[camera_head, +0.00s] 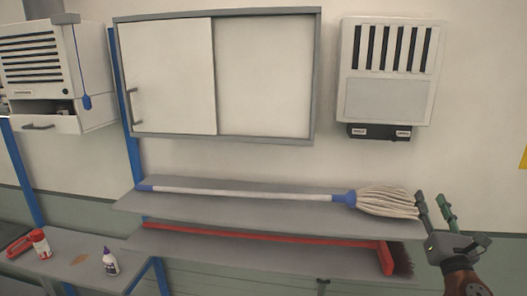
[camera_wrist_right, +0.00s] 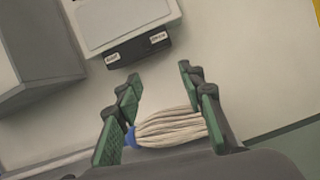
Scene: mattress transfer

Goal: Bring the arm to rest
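My right gripper (camera_head: 434,212) is at the right of the head view, beside the strands of the mop (camera_head: 385,201). Its green fingers are spread apart. In the right wrist view, the gripper (camera_wrist_right: 160,110) is open, and the pale mop head (camera_wrist_right: 170,127) shows between and beyond the fingers. I cannot tell whether a finger touches the strands. The mop lies flat along the upper shelf (camera_head: 270,211), its blue collar left of the strands. My left gripper is not in view.
A red broom (camera_head: 270,235) lies on the lower shelf (camera_head: 210,246). A wall cabinet (camera_head: 265,75) and a white vented box (camera_head: 388,72) hang above. A bottle (camera_head: 110,262) and a red-and-white can (camera_head: 40,243) stand on the bench at left.

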